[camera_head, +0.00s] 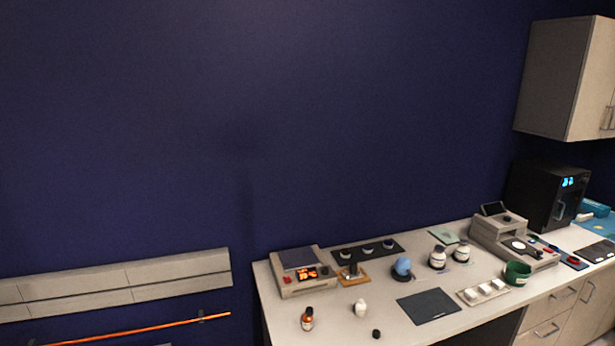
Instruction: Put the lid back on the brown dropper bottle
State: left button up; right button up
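A small brown dropper bottle (307,319) stands upright near the left front of the white bench. Neither of my grippers shows in the head view.
A hotplate-like device (302,272) stands behind the brown bottle. A small white bottle (360,308) stands between the bottle and the black piece. A dark mat (429,306), a white tray (470,299) and a green bowl (517,273) lie further right. The bench's left front is mostly clear.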

aim_at(306, 321)
jog(key=z, duration=0.05)
jog(key=k, duration=0.65)
jog(key=u, duration=0.45)
jog(key=i, duration=0.65)
jog(key=u, duration=0.45)
jog(key=i, duration=1.1)
jog(key=z, duration=0.4)
